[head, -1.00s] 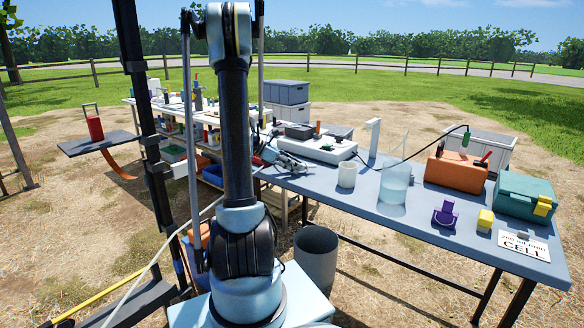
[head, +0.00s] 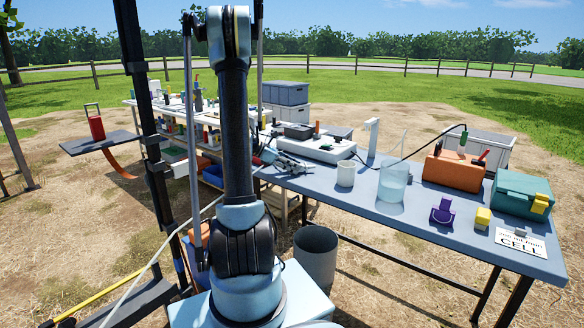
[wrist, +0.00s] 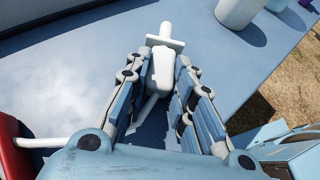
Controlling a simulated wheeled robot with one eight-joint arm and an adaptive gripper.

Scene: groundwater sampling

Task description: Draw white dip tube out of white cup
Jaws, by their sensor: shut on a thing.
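The white cup (head: 346,173) stands upright on the blue-grey table, left of the clear beaker; no tube is seen rising from it. It also shows at the top of the wrist view (wrist: 236,10), apart from and beyond my gripper. My gripper (wrist: 160,78) is shut on a white piece with a crossbar (wrist: 164,44), which looks like the white dip tube. Its far tip points away from me, and its lower part is hidden between the fingers. In the head view my gripper (head: 291,164) is small, low over the table left of the cup.
A clear beaker (head: 393,183) stands right of the cup, with a white post (head: 371,138) behind. A white instrument box (head: 316,147) is behind my gripper. An orange case (head: 453,171), teal case (head: 520,194) and purple holder (head: 442,211) lie farther right. A grey bin (head: 315,255) stands below.

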